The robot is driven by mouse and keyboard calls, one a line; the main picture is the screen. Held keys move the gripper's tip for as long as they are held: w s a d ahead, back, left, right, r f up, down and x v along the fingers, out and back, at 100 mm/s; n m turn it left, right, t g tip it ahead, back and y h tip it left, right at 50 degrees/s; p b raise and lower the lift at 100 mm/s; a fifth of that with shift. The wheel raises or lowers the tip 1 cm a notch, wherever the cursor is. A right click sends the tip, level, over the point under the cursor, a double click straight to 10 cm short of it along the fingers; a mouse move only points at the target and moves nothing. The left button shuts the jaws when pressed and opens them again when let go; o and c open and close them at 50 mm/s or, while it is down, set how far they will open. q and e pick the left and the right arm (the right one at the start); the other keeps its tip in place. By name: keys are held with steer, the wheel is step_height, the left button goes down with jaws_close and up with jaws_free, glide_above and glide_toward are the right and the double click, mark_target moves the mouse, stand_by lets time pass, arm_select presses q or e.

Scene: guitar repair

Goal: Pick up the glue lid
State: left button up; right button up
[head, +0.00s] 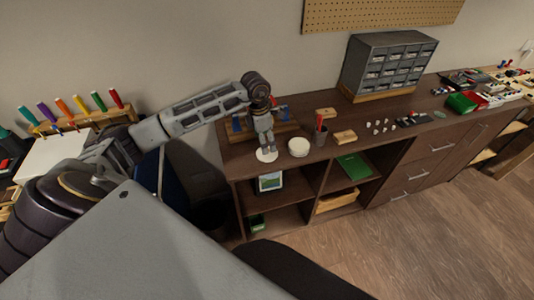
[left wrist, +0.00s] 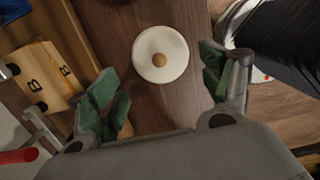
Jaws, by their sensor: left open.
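The glue lid, a round white disc with a brown wooden knob at its centre, lies on the dark wooden cabinet top in the left wrist view (left wrist: 141,62). In the head view the white disc (head: 266,156) shows near the cabinet's front left corner. My left gripper (head: 267,146) points down just above it, partly covering it. In the left wrist view my left gripper's green-padded fingers (left wrist: 165,85) are spread wide with nothing between them, and the lid shows between and beyond the tips. My right gripper is not in view.
A light wooden block marked B (left wrist: 42,68) lies close to the left finger. Drawers (head: 388,65) stand farther back. The cabinet's front edge is near.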

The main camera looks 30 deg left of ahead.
arm_select(q)
steer(key=shift+f, duration=0.45)
steer(key=f, duration=0.1)
steer(key=f+p, duration=0.1)
steer(key=f, duration=0.1)
steer(key=shift+w+d+f, duration=0.2)
steer(key=shift+f, duration=0.4)
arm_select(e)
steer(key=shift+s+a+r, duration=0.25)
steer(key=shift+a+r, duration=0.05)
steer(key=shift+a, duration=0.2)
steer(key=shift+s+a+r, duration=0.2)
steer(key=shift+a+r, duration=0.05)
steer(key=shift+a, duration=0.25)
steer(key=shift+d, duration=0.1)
